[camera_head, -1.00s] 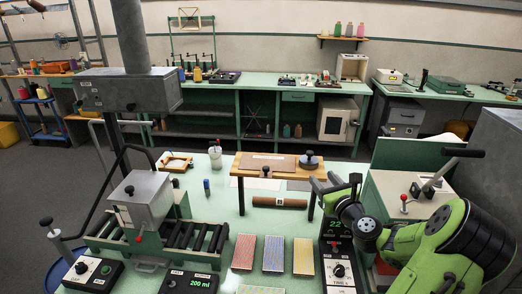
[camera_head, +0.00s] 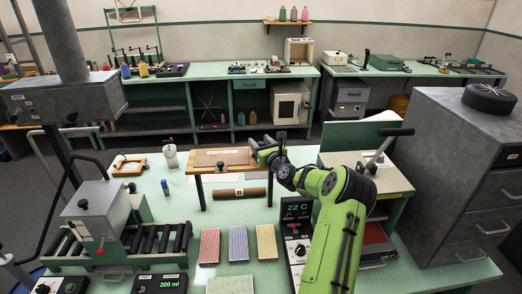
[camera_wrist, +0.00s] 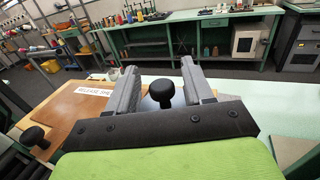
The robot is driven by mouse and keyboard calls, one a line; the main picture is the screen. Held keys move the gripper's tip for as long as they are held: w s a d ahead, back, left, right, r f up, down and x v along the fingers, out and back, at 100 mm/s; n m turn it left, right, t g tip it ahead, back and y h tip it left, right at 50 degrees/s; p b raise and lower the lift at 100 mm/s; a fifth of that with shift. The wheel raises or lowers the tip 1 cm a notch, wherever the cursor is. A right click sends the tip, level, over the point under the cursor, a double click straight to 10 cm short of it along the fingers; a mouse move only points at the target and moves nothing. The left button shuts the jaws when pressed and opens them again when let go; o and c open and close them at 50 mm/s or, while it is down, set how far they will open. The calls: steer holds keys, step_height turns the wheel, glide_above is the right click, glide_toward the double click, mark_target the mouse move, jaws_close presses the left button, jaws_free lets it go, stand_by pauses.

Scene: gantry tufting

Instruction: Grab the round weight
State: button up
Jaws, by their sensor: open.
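The round weight (camera_wrist: 150,104) is a grey piece with a black knob (camera_wrist: 161,92), seen between my fingers in the wrist view. In the head view my arm hides most or all of it, at the right end of the raised wooden stand (camera_head: 197,177). My gripper (camera_wrist: 158,76) is open, with one grey finger on each side of the knob. In the head view my gripper (camera_head: 262,148) is over the stand's right end. I cannot tell whether the fingers touch the weight.
A brown board (camera_head: 221,157) with a labelled strip lies on the stand, with another black knob (camera_wrist: 33,136) near its front edge. A brown roll (camera_head: 240,193) lies below. A lever press (camera_head: 373,165) stands to the right, and a grey drawer cabinet (camera_head: 455,180) beyond it.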

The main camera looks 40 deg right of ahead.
steer(key=shift+s, duration=0.2)
steer(key=shift+c, duration=1.5)
jaws_close()
steer(key=shift+r, duration=0.15)
